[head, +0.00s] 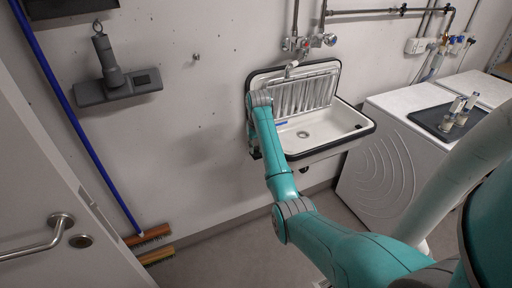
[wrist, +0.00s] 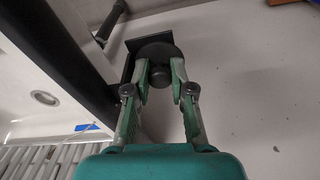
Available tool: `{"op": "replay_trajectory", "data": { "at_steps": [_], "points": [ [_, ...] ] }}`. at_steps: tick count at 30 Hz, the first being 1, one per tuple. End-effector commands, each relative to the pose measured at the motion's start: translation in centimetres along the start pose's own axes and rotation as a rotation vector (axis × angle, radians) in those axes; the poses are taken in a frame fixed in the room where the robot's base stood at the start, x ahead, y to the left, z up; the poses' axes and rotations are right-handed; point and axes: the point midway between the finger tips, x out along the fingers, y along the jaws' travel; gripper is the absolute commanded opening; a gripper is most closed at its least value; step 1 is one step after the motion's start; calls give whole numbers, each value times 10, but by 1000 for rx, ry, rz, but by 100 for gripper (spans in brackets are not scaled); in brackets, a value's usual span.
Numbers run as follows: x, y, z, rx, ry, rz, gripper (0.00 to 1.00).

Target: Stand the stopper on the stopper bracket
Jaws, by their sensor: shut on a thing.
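The stopper (wrist: 159,50), a dark round disc with a short knob, is in the wrist view between the fingertips of my gripper (wrist: 160,70). My gripper is shut on its knob. A flat black plate with a square corner, which looks like the stopper bracket (wrist: 134,44), lies just behind the disc, beside the sink rim and against the wall. The disc overlaps this plate; I cannot tell whether they touch. In the head view my arm reaches to the left edge of the sink, and it hides most of the gripper and stopper.
The white sink (head: 345,127) with a black rim is right of my arm and has a blue item (head: 281,123) in it. A white machine (head: 393,160) with a dark tray (head: 431,121) stands further right. A door and brooms are at left. The floor between is mostly clear.

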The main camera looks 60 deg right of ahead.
Motion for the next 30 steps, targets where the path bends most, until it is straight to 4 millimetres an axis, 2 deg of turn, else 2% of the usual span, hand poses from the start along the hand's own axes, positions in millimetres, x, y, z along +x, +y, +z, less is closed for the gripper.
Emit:
{"op": "replay_trajectory", "data": {
  "at_steps": [10,11,14,15,30],
  "points": [
    [4,0,1,0,-3,0,0],
    [4,0,1,0,-3,0,25],
    [4,0,2,0,-4,0,50],
    [4,0,2,0,-4,0,52],
    [4,4,2,6,-6,5,52]
  ]
}}
